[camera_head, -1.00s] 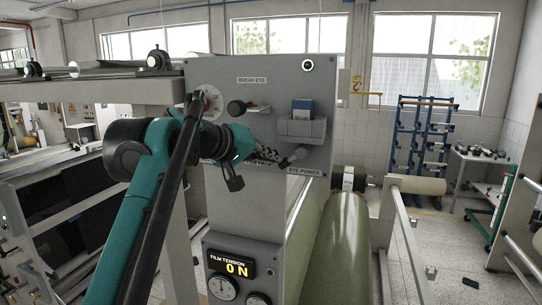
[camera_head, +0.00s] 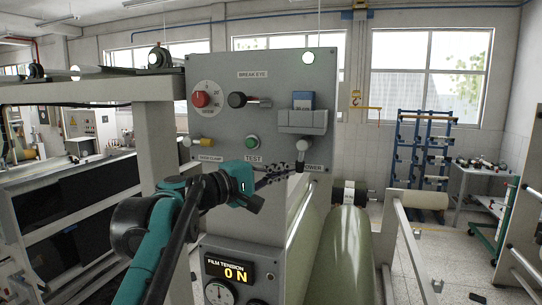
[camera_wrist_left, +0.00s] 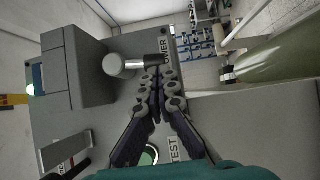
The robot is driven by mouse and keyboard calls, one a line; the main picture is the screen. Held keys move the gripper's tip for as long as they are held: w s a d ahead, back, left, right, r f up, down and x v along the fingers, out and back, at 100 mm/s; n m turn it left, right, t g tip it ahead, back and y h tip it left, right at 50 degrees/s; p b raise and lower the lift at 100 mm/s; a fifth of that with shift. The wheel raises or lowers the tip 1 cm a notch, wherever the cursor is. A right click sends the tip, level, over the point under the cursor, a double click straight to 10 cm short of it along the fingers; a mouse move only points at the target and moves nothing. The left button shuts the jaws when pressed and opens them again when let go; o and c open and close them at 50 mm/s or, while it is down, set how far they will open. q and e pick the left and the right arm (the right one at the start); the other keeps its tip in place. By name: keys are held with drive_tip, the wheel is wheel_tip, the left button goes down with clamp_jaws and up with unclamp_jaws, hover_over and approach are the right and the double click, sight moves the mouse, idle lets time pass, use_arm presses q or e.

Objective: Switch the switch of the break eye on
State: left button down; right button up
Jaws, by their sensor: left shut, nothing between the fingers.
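The grey panel labelled BREAK EYE (camera_head: 222,72) faces me in the head view. My right gripper is not in view.
The panel also bears a red knob (camera_head: 200,99), a black-handled lever (camera_head: 248,101), a green TEST button (camera_head: 252,142) and a grey holder (camera_head: 302,121) jutting out above the switch. Large rollers (camera_head: 350,255) stand right of the panel.

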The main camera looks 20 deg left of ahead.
use_arm(q)
drive_tip(key=shift+d+f+n+t+b, duration=0.3)
drive_tip(key=shift+d+n+t+b, duration=0.15)
drive_tip(key=shift+d+n, duration=0.4)
idle(0.3)
drive_tip(key=shift+f, duration=0.15)
